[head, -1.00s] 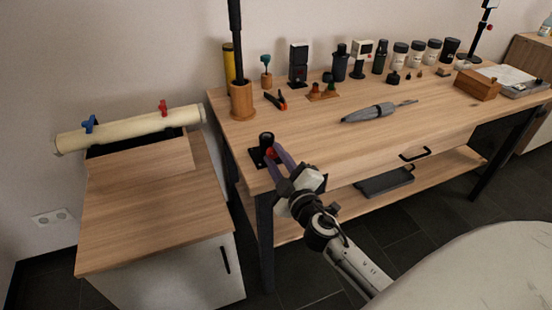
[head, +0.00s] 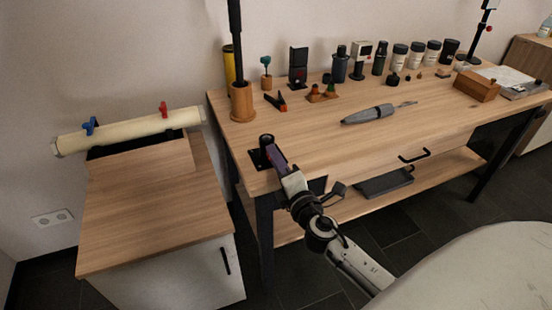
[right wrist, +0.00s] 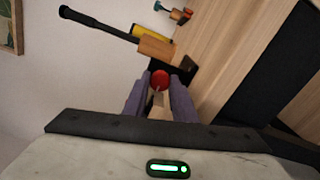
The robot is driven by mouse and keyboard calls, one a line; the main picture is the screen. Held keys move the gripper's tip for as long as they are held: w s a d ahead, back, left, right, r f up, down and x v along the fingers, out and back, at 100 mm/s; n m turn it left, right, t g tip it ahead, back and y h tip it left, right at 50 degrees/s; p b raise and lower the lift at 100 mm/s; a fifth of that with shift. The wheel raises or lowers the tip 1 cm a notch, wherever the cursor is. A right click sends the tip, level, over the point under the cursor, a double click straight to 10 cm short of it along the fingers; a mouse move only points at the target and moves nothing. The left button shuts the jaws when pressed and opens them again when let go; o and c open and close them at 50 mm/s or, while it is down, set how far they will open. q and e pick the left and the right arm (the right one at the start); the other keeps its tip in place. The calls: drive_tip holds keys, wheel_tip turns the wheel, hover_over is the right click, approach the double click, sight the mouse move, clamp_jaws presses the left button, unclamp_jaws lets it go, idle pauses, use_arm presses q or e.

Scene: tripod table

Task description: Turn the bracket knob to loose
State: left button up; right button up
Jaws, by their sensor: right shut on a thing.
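The black bracket (head: 257,159) is fixed at the near left corner of the workbench, with a dark upright cup on it. Its red knob shows as a round red end in the right wrist view (right wrist: 160,79). My right gripper (head: 273,153) is at the knob, its purple fingers on either side of it and shut on it. The fingers are seen nearly edge-on in the head view and hide most of the knob there. My left gripper is not in view.
A tall dark pole stands in a wooden base (head: 242,103) behind the bracket. Small pliers (head: 276,101) and a grey tool (head: 370,114) lie on the workbench (head: 320,145). Several bottles and jars line the back. A cabinet (head: 150,220) with a paper roll stands left.

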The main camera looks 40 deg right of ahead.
drive_tip(key=shift+n, duration=0.8)
drive_tip(key=o, duration=1)
drive_tip(key=shift+o, duration=0.2)
